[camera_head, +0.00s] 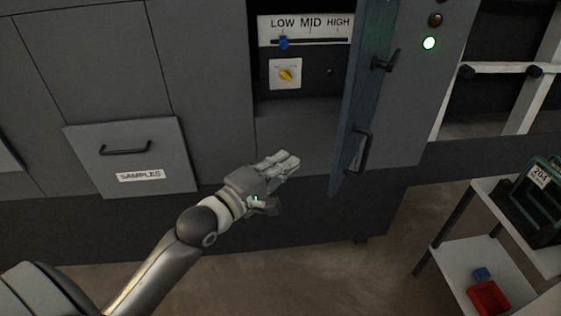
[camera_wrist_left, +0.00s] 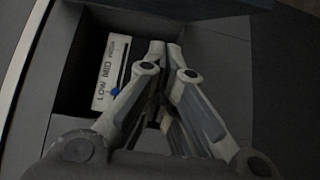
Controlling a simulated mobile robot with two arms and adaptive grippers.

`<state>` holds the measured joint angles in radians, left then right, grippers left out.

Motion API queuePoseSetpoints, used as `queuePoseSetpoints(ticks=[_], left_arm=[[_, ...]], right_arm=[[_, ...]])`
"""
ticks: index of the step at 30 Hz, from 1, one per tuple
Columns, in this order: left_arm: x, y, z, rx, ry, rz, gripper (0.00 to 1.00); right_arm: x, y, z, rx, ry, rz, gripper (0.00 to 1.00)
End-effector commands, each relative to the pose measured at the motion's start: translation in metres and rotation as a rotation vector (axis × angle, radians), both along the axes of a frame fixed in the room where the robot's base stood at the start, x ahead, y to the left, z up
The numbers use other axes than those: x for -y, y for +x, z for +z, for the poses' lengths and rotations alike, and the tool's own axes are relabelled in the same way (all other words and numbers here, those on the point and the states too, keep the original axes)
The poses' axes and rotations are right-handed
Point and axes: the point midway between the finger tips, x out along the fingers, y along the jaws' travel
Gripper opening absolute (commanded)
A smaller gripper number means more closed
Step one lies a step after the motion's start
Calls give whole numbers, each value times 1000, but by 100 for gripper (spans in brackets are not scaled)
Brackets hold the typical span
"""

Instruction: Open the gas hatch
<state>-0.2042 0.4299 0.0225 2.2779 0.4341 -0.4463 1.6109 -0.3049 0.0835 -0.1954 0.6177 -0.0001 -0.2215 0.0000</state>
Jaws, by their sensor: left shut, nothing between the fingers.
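A tall dark blue-grey hatch door (camera_head: 362,100) stands swung open at the right of a recess, seen nearly edge-on, with black handles on it. Inside the recess is a LOW MID HIGH panel (camera_head: 310,24) with a blue slider (camera_head: 284,43) near LOW, and a yellow knob (camera_head: 286,75) below it. My left gripper (camera_head: 291,160) is shut and empty, in front of the cabinet below the recess and left of the door, apart from its handle (camera_head: 363,151). In the left wrist view the gripper (camera_wrist_left: 168,50) is shut beside the panel (camera_wrist_left: 110,72). My right gripper is out of view.
A drawer labelled SAMPLES (camera_head: 130,158) is at the left. A white shelf cart (camera_head: 468,262) with a dark green crate (camera_head: 540,203) and a red bin (camera_head: 488,298) stands at the lower right. The floor between is clear.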

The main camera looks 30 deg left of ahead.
Motion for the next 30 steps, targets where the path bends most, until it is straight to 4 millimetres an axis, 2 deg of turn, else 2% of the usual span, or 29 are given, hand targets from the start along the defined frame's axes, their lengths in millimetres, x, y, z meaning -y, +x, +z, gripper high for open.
queuePoseSetpoints(ticks=[1, 11, 13, 18, 30], left_arm=[[2, 11, 4, 2, -1, 1, 0], [19, 72, 4, 2, 3, 1, 0], [34, 68, 3, -1, -2, -1, 0], [52, 67, 2, 1, 1, 1, 0], [58, 67, 0, 1, 4, 2, 0]], right_arm=[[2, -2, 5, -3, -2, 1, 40], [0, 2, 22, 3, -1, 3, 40], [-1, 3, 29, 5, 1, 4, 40], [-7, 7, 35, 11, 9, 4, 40], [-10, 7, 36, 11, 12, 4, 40]])
